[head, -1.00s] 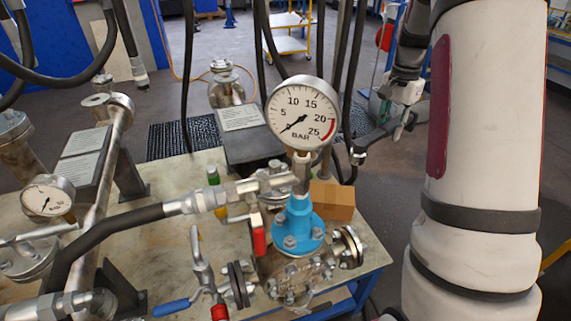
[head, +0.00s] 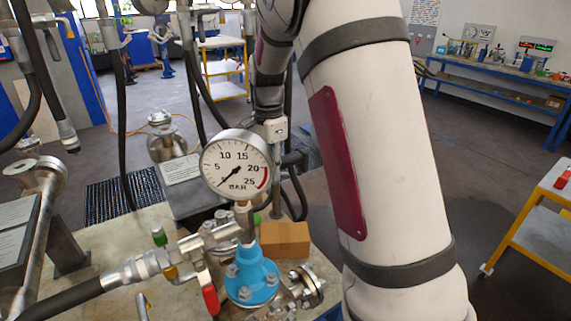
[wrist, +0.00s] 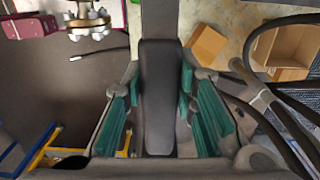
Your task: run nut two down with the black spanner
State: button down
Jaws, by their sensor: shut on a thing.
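My gripper (wrist: 163,112) has teal pads on both sides of a dark bar, the black spanner (wrist: 160,85), and is shut on it. The spanner runs up the middle of the wrist view; its working end cannot be made out. In the head view my wrist comes down behind and right of the pressure gauge (head: 236,164), and the spanner is not clear there. A blue flanged fitting (head: 250,278) with several nuts stands below the gauge. A bolted end flange (head: 308,286) is to its right. I cannot tell which nut is number two.
A red-handled valve (head: 210,300) and hose (head: 65,303) lie left. In the wrist view, black hoses (wrist: 285,110) pass at the right. A yellow-framed trolley (head: 530,230) stands right, with open floor between.

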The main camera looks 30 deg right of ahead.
jog(key=shift+f+b, duration=0.35)
jog(key=shift+f, duration=3.05)
